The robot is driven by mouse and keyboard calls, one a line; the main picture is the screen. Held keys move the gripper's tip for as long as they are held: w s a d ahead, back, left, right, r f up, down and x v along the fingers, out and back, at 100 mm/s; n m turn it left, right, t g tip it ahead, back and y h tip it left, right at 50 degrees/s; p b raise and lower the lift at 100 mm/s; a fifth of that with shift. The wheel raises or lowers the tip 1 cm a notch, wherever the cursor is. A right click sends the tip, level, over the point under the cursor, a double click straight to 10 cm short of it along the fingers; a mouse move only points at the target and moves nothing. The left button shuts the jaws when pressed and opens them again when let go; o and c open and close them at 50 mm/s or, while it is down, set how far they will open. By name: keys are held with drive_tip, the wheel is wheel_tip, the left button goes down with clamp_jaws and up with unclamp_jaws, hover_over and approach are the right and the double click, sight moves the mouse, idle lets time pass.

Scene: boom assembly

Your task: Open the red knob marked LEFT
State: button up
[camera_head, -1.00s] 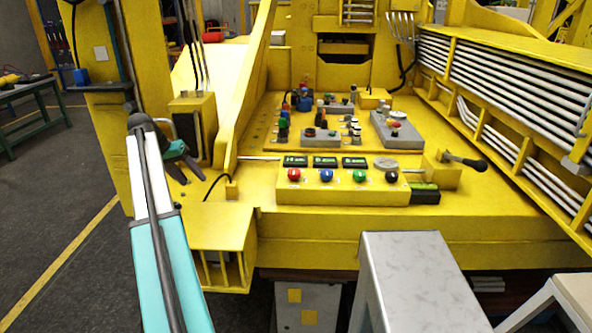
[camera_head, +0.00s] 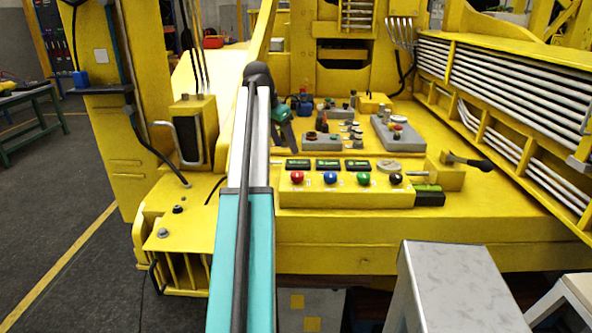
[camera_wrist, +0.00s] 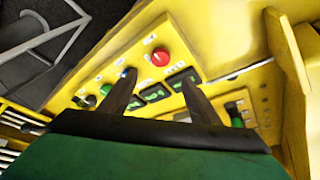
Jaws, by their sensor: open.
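The red knob (camera_head: 297,177) is at the left end of a row of coloured knobs on the front face of the yellow control box (camera_head: 345,198). The red knob also shows in the wrist view (camera_wrist: 160,57), beyond and between my two fingertips. My gripper (camera_head: 288,143) hangs above and behind the box's left end in the head view. In the wrist view my gripper (camera_wrist: 158,77) is open, with nothing between its fingers. It appears apart from the knob. The label by the red knob is too small to read.
A blue knob (camera_head: 330,178), a green knob (camera_head: 363,179) and a black knob (camera_head: 396,179) follow to the right. Dark displays with green text (camera_head: 328,164) lie above them. A black-handled lever (camera_head: 467,161) sticks out at right. A grey stand (camera_head: 455,290) is in front.

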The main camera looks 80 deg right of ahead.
sight(296, 174)
drive_tip(key=shift+p+x, duration=1.25)
drive_tip(key=shift+x, duration=5.65)
drive_tip(key=shift+w, duration=0.15)
drive_tip(key=shift+c, duration=0.4)
